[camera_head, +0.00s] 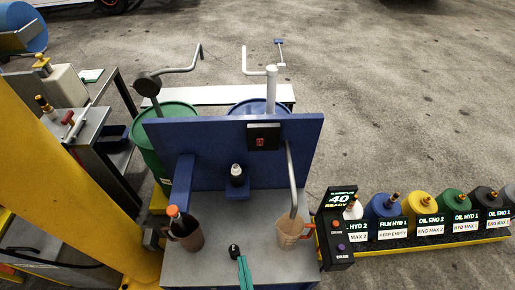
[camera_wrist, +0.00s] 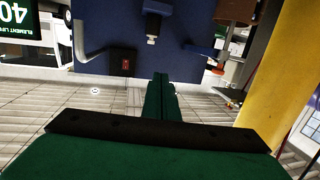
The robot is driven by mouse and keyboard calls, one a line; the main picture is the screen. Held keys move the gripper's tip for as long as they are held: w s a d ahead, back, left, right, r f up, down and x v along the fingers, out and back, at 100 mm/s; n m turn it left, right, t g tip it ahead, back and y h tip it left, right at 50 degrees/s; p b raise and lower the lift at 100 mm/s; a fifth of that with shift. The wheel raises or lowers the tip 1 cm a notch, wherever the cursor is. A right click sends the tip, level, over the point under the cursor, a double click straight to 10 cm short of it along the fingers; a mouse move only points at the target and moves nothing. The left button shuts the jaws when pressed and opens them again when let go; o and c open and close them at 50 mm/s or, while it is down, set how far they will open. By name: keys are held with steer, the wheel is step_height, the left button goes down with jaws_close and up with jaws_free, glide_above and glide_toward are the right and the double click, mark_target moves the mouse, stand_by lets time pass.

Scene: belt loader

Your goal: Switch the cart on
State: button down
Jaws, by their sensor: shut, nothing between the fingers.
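The cart has a blue upright panel (camera_head: 215,135) over a grey deck (camera_head: 205,265). On the panel's upper right is a black switch box (camera_head: 254,130) with a small red rocker (camera_head: 261,142). I cannot tell the rocker's position. The box also shows in the wrist view (camera_wrist: 119,56), where the picture is upside down, with the red rocker (camera_wrist: 126,64). My gripper (camera_head: 240,259) is green, shut and empty, in front of the panel and low in the head view. In the wrist view its fingers (camera_wrist: 160,76) are together, to the right of the switch box and apart from it.
A grey hose pipe (camera_head: 292,180) runs beside the switch into a jug (camera_head: 291,233). A small bottle (camera_head: 237,171) sits on a panel bracket. A red-capped jug (camera_head: 184,228) stands on the deck's left. A display box (camera_head: 336,230) and several colored containers stand right. A yellow post (camera_head: 75,180) stands left.

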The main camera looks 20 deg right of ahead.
mark_target(257, 140)
steer(key=w+d+r+h, duration=0.1)
steer(key=w+d+r, duration=0.1)
steer(key=w+d, duration=0.2)
steer(key=w+d+r+m+t+h, duration=0.1)
steer(key=w+d, duration=0.2)
steer(key=w, duration=0.6)
steer(key=w+d+r+m+h, duration=0.1)
steer(key=w+d+r+h, duration=0.1)
steer(key=w+d, duration=0.2)
steer(key=w, duration=0.3)
steer(key=shift+w+d+r+t, duration=0.35)
steer(key=shift+t, duration=0.05)
steer(key=x, duration=1.4)
steer(key=shift+w+r, duration=0.15)
steer(key=shift+w, duration=0.05)
